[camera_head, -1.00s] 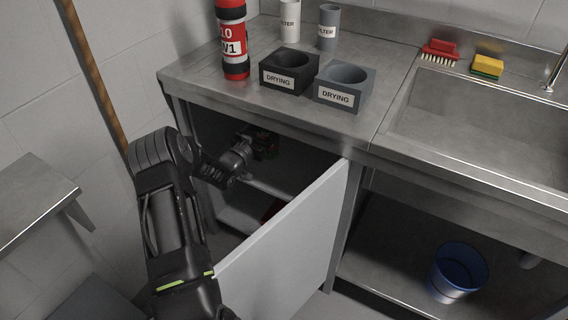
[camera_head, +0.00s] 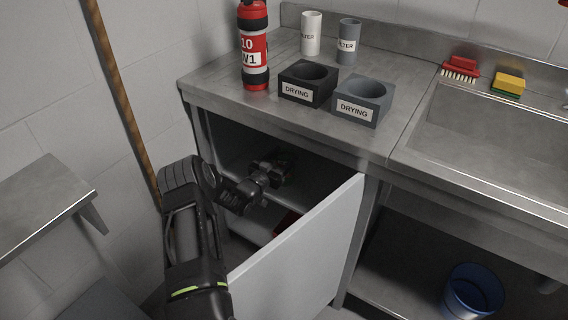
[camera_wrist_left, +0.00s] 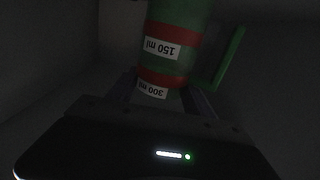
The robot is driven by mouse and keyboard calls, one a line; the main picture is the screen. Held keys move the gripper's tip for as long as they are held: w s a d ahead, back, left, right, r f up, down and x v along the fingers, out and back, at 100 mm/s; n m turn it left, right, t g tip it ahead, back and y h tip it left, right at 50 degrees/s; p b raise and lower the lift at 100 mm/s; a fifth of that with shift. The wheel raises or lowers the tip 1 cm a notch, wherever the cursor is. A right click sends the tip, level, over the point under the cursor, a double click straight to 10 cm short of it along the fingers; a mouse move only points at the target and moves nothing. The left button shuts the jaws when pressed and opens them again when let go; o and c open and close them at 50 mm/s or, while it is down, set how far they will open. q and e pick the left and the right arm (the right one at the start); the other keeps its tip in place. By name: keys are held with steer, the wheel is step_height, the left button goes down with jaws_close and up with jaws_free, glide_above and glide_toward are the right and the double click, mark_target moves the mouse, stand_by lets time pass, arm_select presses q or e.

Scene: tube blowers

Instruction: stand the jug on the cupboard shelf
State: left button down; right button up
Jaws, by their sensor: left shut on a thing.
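The jug (camera_wrist_left: 180,50) shows in the left wrist view as a green body with red bands, white "150 ml" and "300 ml" labels that read upside down, and a green handle on the right. My left gripper (camera_head: 277,168) is shut on it inside the open cupboard. In the head view the gripper and the dark interior hide the jug. The cupboard shelf (camera_head: 280,205) is dim, below the gripper. I cannot tell whether the jug touches it. My right gripper is not in view.
The open cupboard door (camera_head: 305,250) stands right of my left arm. On the worktop above are a red bottle (camera_head: 254,45), two drying blocks (camera_head: 306,84) (camera_head: 362,100) and two filter tubes (camera_head: 311,33) (camera_head: 348,42). A wall shelf (camera_head: 40,205) is at left. A blue bucket (camera_head: 473,292) is at lower right.

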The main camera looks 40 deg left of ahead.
mark_target(280, 167)
arm_select(q)
steer(key=shift+f, duration=1.5)
steer(key=shift+f+b, duration=0.1)
steer(key=shift+b, duration=0.25)
steer(key=shift+c, duration=2.1)
jaws_free()
steer(key=shift+s+r+p, duration=0.15)
steer(key=shift+r+p, duration=0.05)
steer(key=shift+p, duration=0.15)
steer(key=s+d, duration=0.1)
steer(key=s, duration=1)
steer(key=shift+s+d+p, duration=0.15)
steer(key=shift+s+p, duration=0.15)
steer(key=shift+p, duration=0.05)
